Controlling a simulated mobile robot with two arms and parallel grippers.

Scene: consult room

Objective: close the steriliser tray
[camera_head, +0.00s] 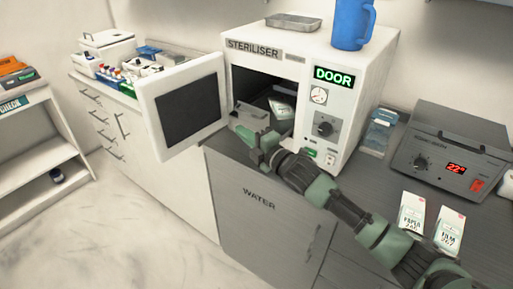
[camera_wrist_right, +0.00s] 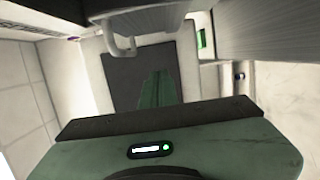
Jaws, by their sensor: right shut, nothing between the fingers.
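The white steriliser (camera_head: 350,75) stands on the grey counter with its door (camera_head: 185,107) swung wide open to the left. Inside the dark opening a dark tray (camera_head: 262,103) is partly visible, with a pale packet (camera_head: 282,108) on or near it. How far the tray is pushed in is hard to tell, as my gripper hides its lower front. My right gripper (camera_head: 243,118) is shut and empty at the front of the opening, just right of the door. In the right wrist view a pale bar handle (camera_wrist_right: 121,45) shows near the gripper; what it belongs to is unclear. My left gripper is out of view.
A blue jug (camera_head: 352,25) and a metal dish (camera_head: 293,21) stand on top of the steriliser. A grey device with a red display (camera_head: 450,145) and two film packets (camera_head: 412,212) lie to the right. Another counter with supplies (camera_head: 130,70) is behind the door. The floor at the left is clear.

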